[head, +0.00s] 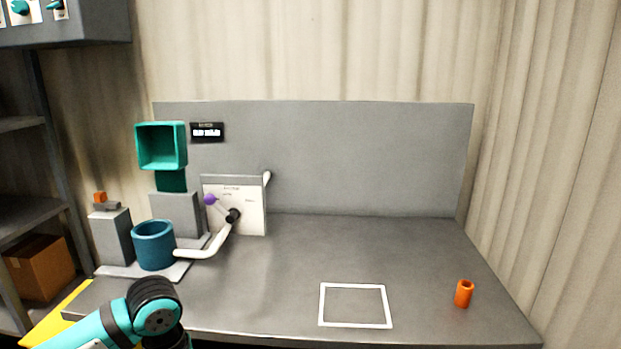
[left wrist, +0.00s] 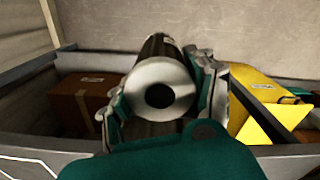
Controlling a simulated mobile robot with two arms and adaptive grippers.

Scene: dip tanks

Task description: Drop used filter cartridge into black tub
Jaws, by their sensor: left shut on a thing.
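The used filter cartridge (left wrist: 181,78) shows in the left wrist view as a cylinder with a pale ring-shaped end, a dark round hole and a dark body behind. My left gripper (left wrist: 160,92) has its fingers closed on both sides of it. In the head view my teal left arm comes in at the bottom left, and its gripper and the cartridge are out of that picture. I cannot make out a black tub in either view. My right gripper is not in view.
The grey bench (head: 290,255) carries a blue-teal pot (head: 154,247), a pale bent pipe (head: 207,249), a white square outline (head: 355,326) and an orange cylinder (head: 464,294). A brown box (left wrist: 78,103) and a yellow object (left wrist: 262,93) lie beyond the gripper.

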